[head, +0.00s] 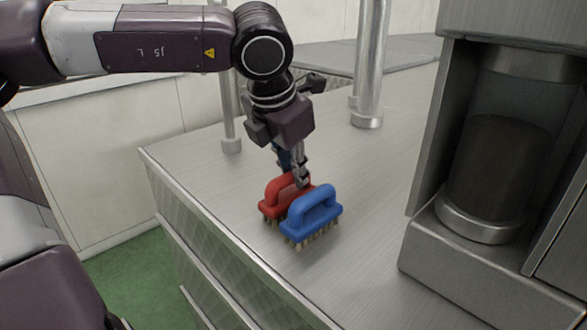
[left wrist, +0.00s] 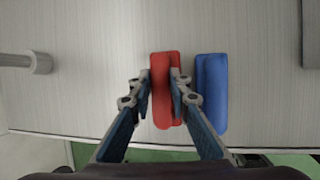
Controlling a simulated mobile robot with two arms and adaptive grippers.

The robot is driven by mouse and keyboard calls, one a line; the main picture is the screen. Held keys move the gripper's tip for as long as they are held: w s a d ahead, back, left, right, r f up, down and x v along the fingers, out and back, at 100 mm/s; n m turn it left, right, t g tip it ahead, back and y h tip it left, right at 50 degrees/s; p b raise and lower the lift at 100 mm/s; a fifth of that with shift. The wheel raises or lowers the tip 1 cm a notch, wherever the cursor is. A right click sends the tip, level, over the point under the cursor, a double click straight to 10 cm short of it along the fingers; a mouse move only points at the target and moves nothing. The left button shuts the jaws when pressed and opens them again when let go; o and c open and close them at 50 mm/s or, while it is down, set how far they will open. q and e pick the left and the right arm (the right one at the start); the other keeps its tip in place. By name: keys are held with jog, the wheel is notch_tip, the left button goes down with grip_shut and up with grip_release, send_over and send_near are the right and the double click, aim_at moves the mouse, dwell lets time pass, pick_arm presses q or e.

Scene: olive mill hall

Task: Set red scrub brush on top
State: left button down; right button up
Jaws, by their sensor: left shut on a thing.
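A red scrub brush (head: 270,204) with a loop handle and bristles below is on the steel counter (head: 200,165). It also shows in the left wrist view (left wrist: 165,112). A blue scrub brush (head: 312,213) of the same shape stands upright beside it, nearer the head camera, and partly hides it. In the left wrist view the blue brush (left wrist: 212,95) lies just right of the red one, with a narrow gap. My left gripper (head: 292,178) reaches down from above and is shut on the red brush, one finger on each side of its handle. My right gripper is not in view.
A steel machine with a dark-filled glass cylinder (head: 500,165) stands on the counter at the right. Steel posts (head: 370,70) rise behind the gripper. The counter's front edge runs along the lower left, close to the brushes. Bare counter lies between the brushes and the machine.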

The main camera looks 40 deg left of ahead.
pick_arm(q)
jog(key=shift+f, duration=0.15)
jog(key=c, duration=1.8)
grip_release()
jog(key=shift+w, duration=0.1)
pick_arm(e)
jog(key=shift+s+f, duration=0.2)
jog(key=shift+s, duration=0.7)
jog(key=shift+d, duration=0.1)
